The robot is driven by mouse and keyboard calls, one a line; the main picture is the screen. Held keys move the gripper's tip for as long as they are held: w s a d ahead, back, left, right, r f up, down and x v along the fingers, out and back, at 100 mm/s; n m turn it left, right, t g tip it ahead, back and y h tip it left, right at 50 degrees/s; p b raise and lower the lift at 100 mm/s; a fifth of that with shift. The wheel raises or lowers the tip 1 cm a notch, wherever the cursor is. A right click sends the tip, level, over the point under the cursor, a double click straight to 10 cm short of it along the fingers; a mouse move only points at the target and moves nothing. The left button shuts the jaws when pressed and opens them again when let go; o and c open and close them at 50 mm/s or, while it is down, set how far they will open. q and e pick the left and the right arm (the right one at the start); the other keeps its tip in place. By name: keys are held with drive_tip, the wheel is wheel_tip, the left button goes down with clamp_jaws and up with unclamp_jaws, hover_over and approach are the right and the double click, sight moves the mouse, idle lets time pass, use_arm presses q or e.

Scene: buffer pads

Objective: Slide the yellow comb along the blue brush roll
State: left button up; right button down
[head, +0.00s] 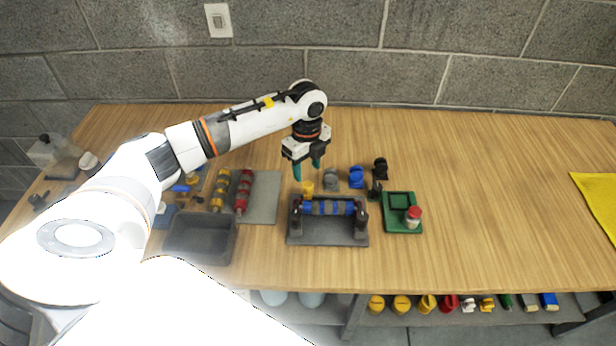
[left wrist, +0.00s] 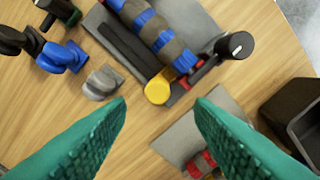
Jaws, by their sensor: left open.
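The blue brush roll (head: 330,207), with blue and grey bands, lies across a dark grey stand (head: 328,236) on the table. It also shows in the left wrist view (left wrist: 160,40). A small yellow piece, which looks like the yellow comb (head: 308,188), stands at the back left of the roll; in the left wrist view its round yellow end (left wrist: 158,91) sits beside the roll's end. My left gripper (head: 307,170) is open and empty above and behind the yellow piece, with teal fingers (left wrist: 160,108) on either side of the view below it. My right gripper is not in view.
Grey, blue and black pieces (head: 356,177) stand right of the gripper. A green tray (head: 388,222) with a red-capped jar (head: 413,216) is right of the stand. Yellow and red rolls (head: 243,192) and a grey bin (head: 200,250) lie left.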

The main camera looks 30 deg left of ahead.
sight(308, 184)
use_arm(q)
wheel_tip(308, 184, down, 6)
drive_tip(key=shift+w+r+p, duration=0.1)
drive_tip(key=shift+p, duration=0.35)
drive_tip(key=shift+c, duration=0.6)
clamp_jaws()
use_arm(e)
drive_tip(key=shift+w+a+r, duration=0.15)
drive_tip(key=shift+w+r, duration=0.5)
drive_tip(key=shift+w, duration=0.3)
